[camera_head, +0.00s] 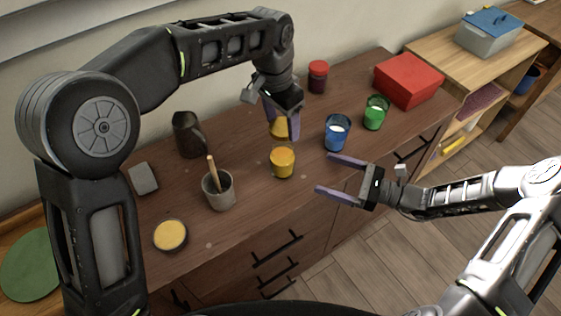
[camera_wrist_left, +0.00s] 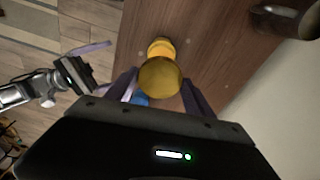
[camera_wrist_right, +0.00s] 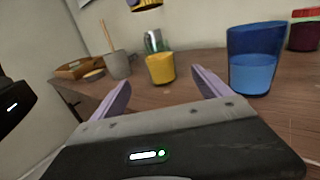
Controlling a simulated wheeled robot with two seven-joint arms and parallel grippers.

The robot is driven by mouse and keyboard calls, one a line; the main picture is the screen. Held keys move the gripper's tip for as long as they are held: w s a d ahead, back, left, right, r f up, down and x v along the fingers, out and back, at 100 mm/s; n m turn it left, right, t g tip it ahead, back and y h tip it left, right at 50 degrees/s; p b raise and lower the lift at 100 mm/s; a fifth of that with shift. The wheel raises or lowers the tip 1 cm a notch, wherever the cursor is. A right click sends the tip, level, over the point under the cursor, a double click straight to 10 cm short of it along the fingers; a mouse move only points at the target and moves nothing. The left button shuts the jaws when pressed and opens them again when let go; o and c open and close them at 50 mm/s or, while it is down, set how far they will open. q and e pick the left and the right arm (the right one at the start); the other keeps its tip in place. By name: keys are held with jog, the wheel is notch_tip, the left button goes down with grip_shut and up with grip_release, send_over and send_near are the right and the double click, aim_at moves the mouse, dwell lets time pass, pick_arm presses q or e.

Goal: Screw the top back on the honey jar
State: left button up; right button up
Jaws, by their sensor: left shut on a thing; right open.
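The yellow honey jar (camera_head: 282,163) stands upright on the brown cabinet top, near its front edge. It also shows in the left wrist view (camera_wrist_left: 160,46) and the right wrist view (camera_wrist_right: 160,69). My left gripper (camera_head: 283,122) is shut on a round yellow piece, apparently the jar's top (camera_head: 279,129). The top fills the jaws in the left wrist view (camera_wrist_left: 160,78) and hangs above and apart from the jar in the right wrist view (camera_wrist_right: 146,5). My right gripper (camera_head: 333,176) is open and empty, right of the jar, fingers pointing left.
A blue glass (camera_head: 337,134) and green glass (camera_head: 375,114) stand right of the jar. A grey cup (camera_head: 219,192) with a wooden stick stands left. A dark pitcher (camera_head: 188,136), red jar (camera_head: 318,78) and red box (camera_head: 409,82) stand further back. A yellow-faced round dish (camera_head: 170,235) lies front left.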

aim_at(289, 161)
jog(key=x, duration=1.2)
grip_shut()
dwell(0.9)
